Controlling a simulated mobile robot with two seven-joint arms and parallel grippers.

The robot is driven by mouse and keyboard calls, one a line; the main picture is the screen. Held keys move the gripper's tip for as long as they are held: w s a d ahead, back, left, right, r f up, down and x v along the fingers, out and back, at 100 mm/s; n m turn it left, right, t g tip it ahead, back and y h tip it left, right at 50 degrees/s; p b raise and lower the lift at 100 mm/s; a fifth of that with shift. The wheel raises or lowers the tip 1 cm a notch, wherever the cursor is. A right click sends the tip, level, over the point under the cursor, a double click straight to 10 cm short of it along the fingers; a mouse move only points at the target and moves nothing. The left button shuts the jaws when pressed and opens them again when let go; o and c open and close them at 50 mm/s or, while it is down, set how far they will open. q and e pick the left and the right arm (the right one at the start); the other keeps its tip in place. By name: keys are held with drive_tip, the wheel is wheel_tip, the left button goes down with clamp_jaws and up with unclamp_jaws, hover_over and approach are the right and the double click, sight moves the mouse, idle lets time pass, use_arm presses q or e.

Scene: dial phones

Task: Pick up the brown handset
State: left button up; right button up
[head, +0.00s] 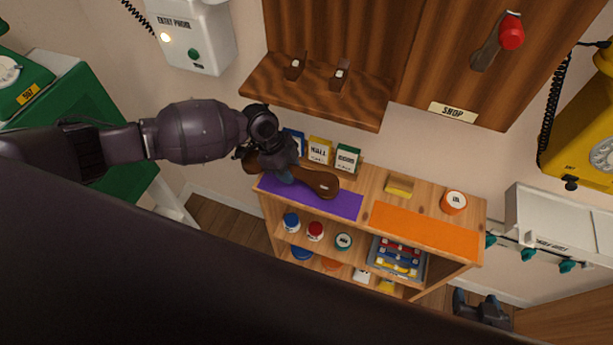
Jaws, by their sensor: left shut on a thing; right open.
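The brown handset (320,184) is over the purple mat on top of the wooden shelf unit. My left gripper (284,172) comes in from the left and is shut on the handset near its middle. The gripper and wrist hide part of the handset. I cannot tell whether the handset touches the mat or is just above it. My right gripper (482,308) is low at the bottom right, open and empty, beside the shelf unit.
The purple mat (335,207) and an orange mat (425,231) lie on the shelf top. Small boxes (347,158) stand behind the handset. An orange tin (453,201) stands at the right. Above is a wooden ledge (325,103) with two prongs. A yellow phone (585,130) hangs at right.

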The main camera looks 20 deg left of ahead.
sight(246, 156)
use_arm(q)
drive_tip(key=a+b, duration=0.1)
drive_tip(key=a, duration=1)
drive_tip(key=shift+w+b, duration=0.2)
drive_tip(key=shift+b, duration=0.1)
drive_tip(key=shift+a, duration=0.7)
use_arm(e)
drive_tip(key=shift+s+d+f, duration=0.1)
drive_tip(key=shift+s+f, duration=0.25)
drive_tip(key=shift+f, duration=0.45)
drive_tip(key=shift+s+f, duration=0.35)
drive_tip(key=shift+f, duration=0.45)
use_arm(q)
drive_tip(key=shift+s, duration=0.1)
